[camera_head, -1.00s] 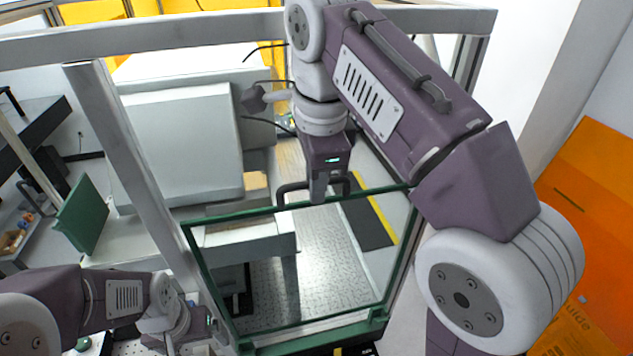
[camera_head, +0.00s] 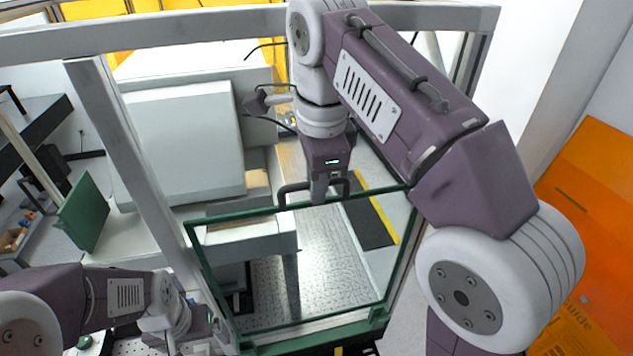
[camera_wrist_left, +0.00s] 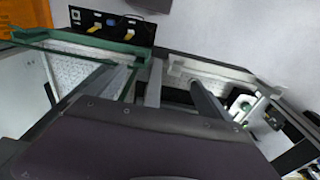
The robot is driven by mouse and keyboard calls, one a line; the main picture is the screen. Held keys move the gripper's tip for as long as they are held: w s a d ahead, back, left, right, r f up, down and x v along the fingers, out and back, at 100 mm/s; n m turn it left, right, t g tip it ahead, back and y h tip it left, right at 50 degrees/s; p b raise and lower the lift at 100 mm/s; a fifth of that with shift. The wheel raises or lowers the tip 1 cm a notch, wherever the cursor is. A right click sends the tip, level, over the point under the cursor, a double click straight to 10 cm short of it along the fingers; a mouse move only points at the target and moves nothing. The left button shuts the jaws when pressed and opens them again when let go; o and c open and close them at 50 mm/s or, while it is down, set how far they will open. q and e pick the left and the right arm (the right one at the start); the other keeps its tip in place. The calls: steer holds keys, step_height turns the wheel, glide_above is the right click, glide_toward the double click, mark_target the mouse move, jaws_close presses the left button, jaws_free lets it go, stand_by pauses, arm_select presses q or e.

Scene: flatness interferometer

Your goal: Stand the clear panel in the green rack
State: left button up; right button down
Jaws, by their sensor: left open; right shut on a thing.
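The clear panel (camera_head: 325,268) is a see-through sheet with a thin green border and a dark handle (camera_head: 292,187) on its top edge. My right gripper (camera_head: 318,198) is shut on that handle from above. The panel stands tilted in the head view. Its lower edge is close to a thick green bar (camera_head: 315,334), which looks like part of the green rack; I cannot tell whether it is seated. Green framing (camera_wrist_left: 88,42) also shows in the left wrist view. My left gripper (camera_head: 205,338) is open at the lower left, partly cut off by the frame.
A grey metal post (camera_head: 130,160) and a top beam (camera_head: 200,32) frame the opening. A large white box (camera_head: 180,140) stands behind, with a dark green plate (camera_head: 85,212) left of it. An orange panel (camera_head: 595,220) is at the right.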

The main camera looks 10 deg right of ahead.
steer(key=shift+f, duration=0.1)
stand_by(0.3)
steer(key=b, duration=0.4)
glide_above(316, 246)
steer(key=shift+w+f, duration=0.1)
steer(key=shift+f, duration=2.35)
steer(key=shift+w+f+b, duration=0.1)
steer(key=shift+f+b, duration=1.85)
steer(key=shift+f, duration=0.3)
steer(key=shift+f+b, duration=2.8)
steer(key=shift+f, duration=0.4)
steer(key=c, duration=1.4)
jaws_free()
steer(key=shift+o, duration=0.2)
